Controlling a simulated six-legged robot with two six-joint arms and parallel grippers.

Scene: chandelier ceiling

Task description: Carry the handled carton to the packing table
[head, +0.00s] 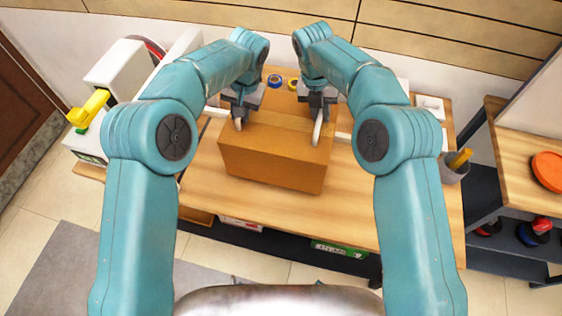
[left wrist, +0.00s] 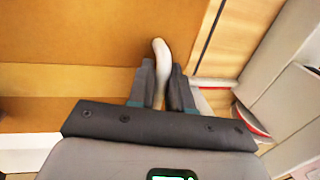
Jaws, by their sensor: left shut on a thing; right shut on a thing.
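The handled carton (head: 272,158) is a brown box with a tape strip along its top. It sits on the wooden packing table (head: 350,205), between my two arms. White handles stand at its left and right. My left gripper (head: 239,112) is shut on the left handle (head: 238,124). My right gripper (head: 317,108) is shut on the right handle (head: 317,132). In the left wrist view the fingers (left wrist: 165,88) close around the pale handle (left wrist: 161,52), beside the carton top (left wrist: 70,40). The carton's far edge is partly hidden by the grippers.
Tape rolls (head: 275,80) lie behind the carton. A white machine with a yellow lever (head: 88,108) stands at the left. A grey cup (head: 453,170) stands at the table's right edge. A shelf unit (head: 505,165) is further right. The table front is clear.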

